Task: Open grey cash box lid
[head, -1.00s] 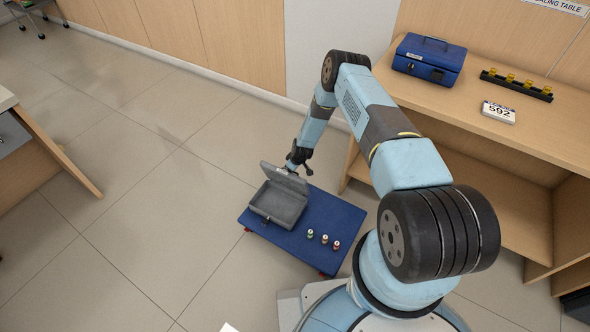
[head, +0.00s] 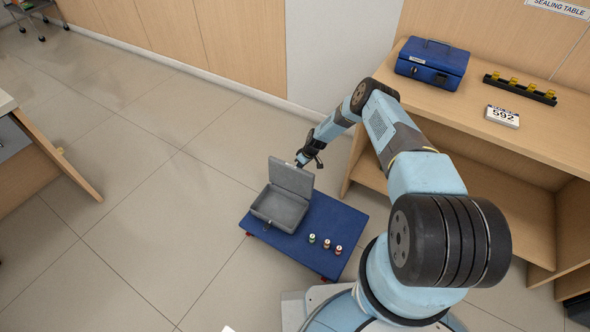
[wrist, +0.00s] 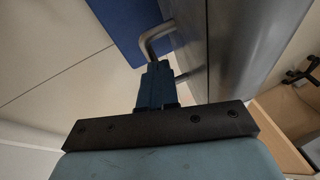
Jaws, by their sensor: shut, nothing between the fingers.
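The grey cash box (head: 279,211) sits on a low blue platform (head: 330,222) on the floor. Its lid (head: 291,177) stands open, raised steeply at the far side of the box. My gripper (head: 301,160) is shut and empty, just behind the lid's upper edge. In the wrist view my gripper's fingers (wrist: 156,84) are together, close to a metal handle (wrist: 158,37) on the grey lid (wrist: 232,45). I cannot tell whether they touch the handle.
Several small coloured rolls (head: 325,243) stand on the platform right of the box. The wooden table (head: 440,105) at right holds a closed blue cash box (head: 431,62), a black rack (head: 519,89) and a number block (head: 502,116).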

